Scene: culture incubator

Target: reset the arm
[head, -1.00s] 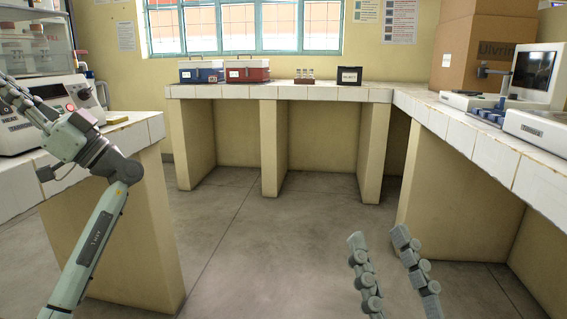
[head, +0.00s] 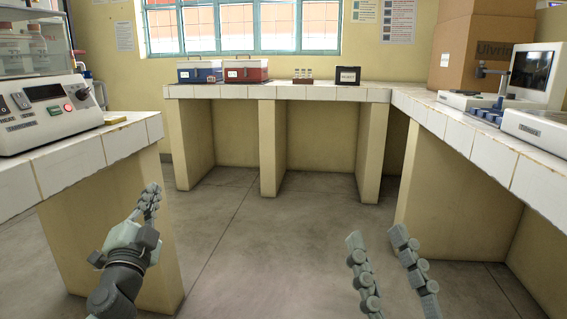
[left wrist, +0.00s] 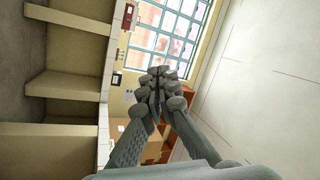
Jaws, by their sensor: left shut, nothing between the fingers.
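My left gripper (head: 150,198) is low in front of the left counter's side, pointing away from me over the floor. Its fingers are together and hold nothing. In the left wrist view its fingertips (left wrist: 160,73) meet, with the window behind them. My right gripper (head: 378,238) is at the lower right of the head view, above the floor. Its two fingers are spread apart with only floor between them.
The left counter (head: 75,160) carries a white device (head: 40,113) with a red button. The back counter (head: 330,92) holds a blue box (head: 200,74), a red box (head: 246,71) and small vials (head: 303,77). A monitor (head: 537,75) stands on the right counter. Open floor (head: 260,240) lies between.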

